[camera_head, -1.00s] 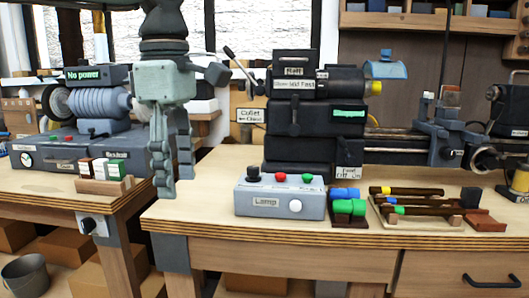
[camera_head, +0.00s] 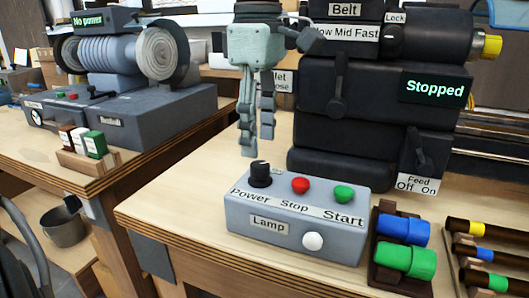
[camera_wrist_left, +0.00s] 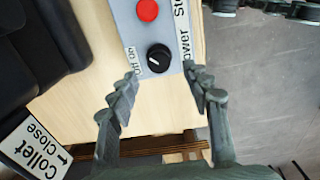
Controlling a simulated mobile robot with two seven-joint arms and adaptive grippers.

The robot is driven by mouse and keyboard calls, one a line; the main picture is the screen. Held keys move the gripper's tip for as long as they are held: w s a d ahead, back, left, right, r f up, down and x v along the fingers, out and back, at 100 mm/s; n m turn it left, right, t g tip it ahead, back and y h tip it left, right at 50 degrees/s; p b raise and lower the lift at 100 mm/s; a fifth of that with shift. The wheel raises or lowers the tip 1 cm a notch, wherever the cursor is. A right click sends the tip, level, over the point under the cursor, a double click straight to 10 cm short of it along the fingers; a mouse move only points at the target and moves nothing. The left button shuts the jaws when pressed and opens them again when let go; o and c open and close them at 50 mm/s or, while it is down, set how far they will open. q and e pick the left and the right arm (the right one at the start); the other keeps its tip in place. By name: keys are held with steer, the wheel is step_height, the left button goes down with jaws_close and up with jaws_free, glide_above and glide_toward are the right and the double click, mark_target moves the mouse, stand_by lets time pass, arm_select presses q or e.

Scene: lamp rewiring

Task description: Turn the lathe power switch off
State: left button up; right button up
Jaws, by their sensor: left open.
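The lathe power switch is a black knob (camera_head: 260,173) marked Power at the left end of a grey control box (camera_head: 292,208). In the left wrist view the knob (camera_wrist_left: 158,58) has a white pointer and an Off/On label beside it; which word it points at is unclear. My left gripper (camera_head: 257,142) hangs fingers down just above and behind the knob. In the wrist view its fingers (camera_wrist_left: 160,80) are apart and empty, with the knob ahead between their tips, not visibly touched. The lathe display (camera_head: 435,88) reads Stopped. My right gripper is not in view.
A red Stop button (camera_head: 300,185) and a green Start button (camera_head: 344,194) sit beside the knob, with a white lamp (camera_head: 313,241) on the front. The black lathe housing (camera_head: 345,120) stands behind. Blue and green cylinders (camera_head: 405,258) are to the right. Bare bench lies left of the box.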

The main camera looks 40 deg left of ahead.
mark_target(260, 163)
arm_select(q)
step_height(260, 163, down, 4)
steer(key=shift+r, duration=0.1)
steer(key=shift+f, duration=0.4)
steer(key=shift+w, duration=0.1)
steer(key=c, duration=0.6)
jaws_close()
steer(key=shift+n+b, duration=0.75)
steer(key=shift+n, duration=0.25)
steer(key=n+b, duration=0.3)
steer(key=n, duration=0.4)
steer(key=n+b, duration=0.2)
steer(key=n, duration=0.2)
steer(key=shift+n, duration=0.3)
steer(key=n, duration=0.4)
steer(key=shift+b, duration=0.35)
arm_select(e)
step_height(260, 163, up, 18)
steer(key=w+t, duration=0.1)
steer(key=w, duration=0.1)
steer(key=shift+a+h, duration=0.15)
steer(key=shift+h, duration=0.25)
arm_select(q)
steer(key=shift+r, duration=0.1)
